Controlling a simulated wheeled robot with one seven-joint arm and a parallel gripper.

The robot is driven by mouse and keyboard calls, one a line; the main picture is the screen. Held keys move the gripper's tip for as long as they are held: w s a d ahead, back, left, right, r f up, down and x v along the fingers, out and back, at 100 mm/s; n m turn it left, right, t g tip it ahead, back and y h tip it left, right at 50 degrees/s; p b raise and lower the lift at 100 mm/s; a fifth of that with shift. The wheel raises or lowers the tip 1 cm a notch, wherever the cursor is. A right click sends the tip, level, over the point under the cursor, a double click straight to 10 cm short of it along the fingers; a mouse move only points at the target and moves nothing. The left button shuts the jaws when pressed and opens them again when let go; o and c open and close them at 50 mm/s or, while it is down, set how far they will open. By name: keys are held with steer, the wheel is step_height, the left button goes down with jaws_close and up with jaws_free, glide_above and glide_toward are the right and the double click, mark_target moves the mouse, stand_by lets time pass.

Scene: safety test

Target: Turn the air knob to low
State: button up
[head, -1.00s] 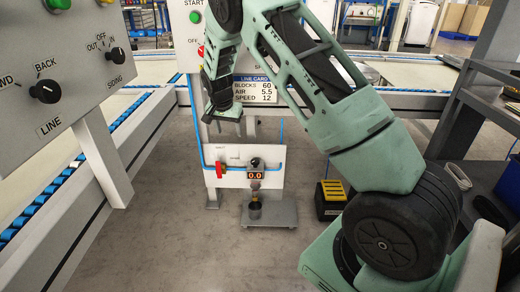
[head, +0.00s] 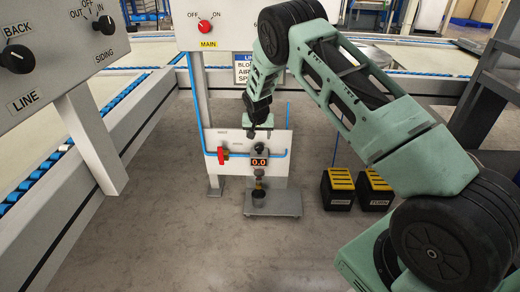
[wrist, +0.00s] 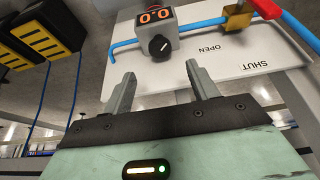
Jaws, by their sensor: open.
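The air knob is a small black round knob with a white pointer line; in the wrist view the knob (wrist: 161,47) sits on a grey regulator with an orange display reading 0.0. In the head view the regulator display (head: 260,162) shows on the white panel (head: 282,139), and the knob is small and partly hidden above it. My gripper (head: 261,131) is just above the regulator in the head view. In the wrist view my gripper (wrist: 162,79) is open and empty, its fingers pointing towards the knob and apart from it. No low mark is readable.
A red valve handle (head: 221,155) is left of the regulator on a blue pipe. OPEN and SHUT labels show upside down in the wrist view. A grey stand (head: 287,203) is below. Two black-and-yellow boxes (head: 338,189) (head: 374,189) stand right. A control panel (head: 62,50) is at left.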

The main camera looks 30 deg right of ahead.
mark_target(259, 147)
steer(key=b+x, duration=0.2)
steer(key=x, duration=0.6)
steer(key=shift+w+f+b, duration=0.15)
steer(key=shift+f+b, duration=0.2)
steer(key=shift+b, duration=0.05)
steer(key=c, duration=1)
